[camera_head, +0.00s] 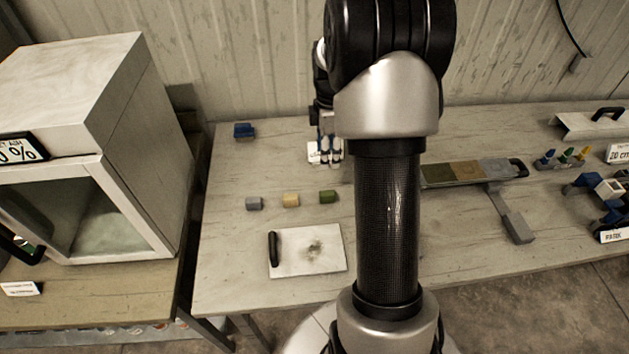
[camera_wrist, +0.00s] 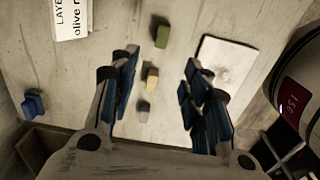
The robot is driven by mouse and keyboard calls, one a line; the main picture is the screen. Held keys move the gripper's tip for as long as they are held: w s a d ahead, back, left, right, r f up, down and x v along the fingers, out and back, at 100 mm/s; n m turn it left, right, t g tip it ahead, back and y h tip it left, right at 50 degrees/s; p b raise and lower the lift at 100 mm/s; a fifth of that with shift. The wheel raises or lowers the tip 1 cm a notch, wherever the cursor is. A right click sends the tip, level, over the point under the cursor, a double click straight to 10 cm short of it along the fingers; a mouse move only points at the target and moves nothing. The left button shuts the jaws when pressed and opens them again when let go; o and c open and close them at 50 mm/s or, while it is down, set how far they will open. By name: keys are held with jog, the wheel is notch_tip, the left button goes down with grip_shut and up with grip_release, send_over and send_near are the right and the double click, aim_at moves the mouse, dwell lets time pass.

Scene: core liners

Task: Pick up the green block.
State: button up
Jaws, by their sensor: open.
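The green block (camera_head: 328,197) lies on the table, at the right end of a row with a yellow block (camera_head: 290,200) and a grey block (camera_head: 254,204). My gripper is open and empty. In the head view my gripper (camera_head: 329,152) hangs above the table, behind the green block and apart from it.
A white board (camera_head: 325,262) with a black handle lies in front of the blocks. A small blue object (camera_head: 244,131) stands at the back left. A sample tray (camera_head: 470,172) and a grey tool (camera_head: 511,217) lie to the right. A white cabinet (camera_head: 120,150) stands left of the table.

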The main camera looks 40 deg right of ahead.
jog(key=b, duration=0.4)
send_near(328, 193)
jog(key=f, duration=0.5)
jog(key=shift+w+f, duration=0.2)
jog(key=shift+w, duration=0.1)
jog(key=f+b, duration=0.2)
jog(key=f, duration=0.3)
jog(key=shift+s+f, duration=0.15)
jog(key=shift+s, duration=0.05)
jog(key=shift+c, duration=0.5)
jog(key=c, duration=0.9)
jog(key=shift+o, duration=0.2)
jog(key=shift+r, duration=0.25)
